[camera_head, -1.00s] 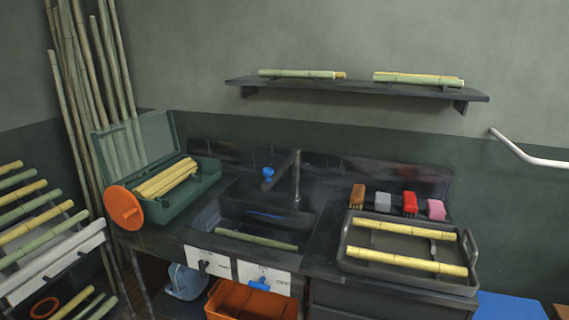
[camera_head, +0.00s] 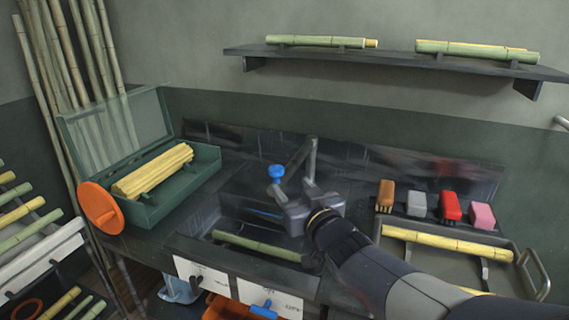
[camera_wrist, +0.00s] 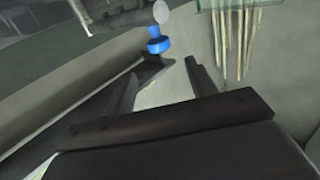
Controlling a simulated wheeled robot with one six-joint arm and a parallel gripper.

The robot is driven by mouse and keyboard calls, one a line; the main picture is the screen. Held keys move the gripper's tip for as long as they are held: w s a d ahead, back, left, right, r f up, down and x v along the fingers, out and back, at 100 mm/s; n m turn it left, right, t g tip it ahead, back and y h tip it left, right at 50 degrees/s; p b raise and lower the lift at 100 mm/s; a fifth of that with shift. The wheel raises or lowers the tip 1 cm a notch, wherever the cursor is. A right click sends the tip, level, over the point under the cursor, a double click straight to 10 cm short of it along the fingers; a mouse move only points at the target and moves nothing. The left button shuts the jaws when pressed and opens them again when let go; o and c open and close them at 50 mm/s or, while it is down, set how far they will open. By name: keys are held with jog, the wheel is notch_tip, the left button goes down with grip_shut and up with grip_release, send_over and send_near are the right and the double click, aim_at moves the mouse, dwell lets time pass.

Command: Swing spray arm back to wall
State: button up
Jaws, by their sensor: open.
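The spray arm (camera_head: 298,158) is a dark pipe reaching forward from an upright post behind the sink (camera_head: 232,205). Its blue spray head (camera_head: 277,171) hangs at the front end, over the sink. It also shows in the wrist view as a blue head (camera_wrist: 158,44) just beyond the fingertips. My gripper (camera_head: 291,184) is over the sink, just below and right of the blue head in the head view. Its two fingers are apart and empty. In the wrist view my gripper (camera_wrist: 160,72) has the spray head ahead of the gap. My gripper hides part of the post's base.
A cane piece (camera_head: 257,246) lies along the sink front. A green press box (camera_head: 185,190) with an orange disc (camera_head: 100,208) stands left. A tray of canes (camera_head: 530,275) and several blocks and brushes (camera_head: 450,207) are right. A shelf (camera_head: 400,60) hangs above.

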aim_at(279, 172)
jog(key=x, duration=1)
jog(key=shift+w+a+p, duration=0.1)
jog(key=shift+w+p, duration=0.05)
jog(key=shift+p, duration=0.2)
jog(key=shift+c, duration=0.2)
grip_shut()
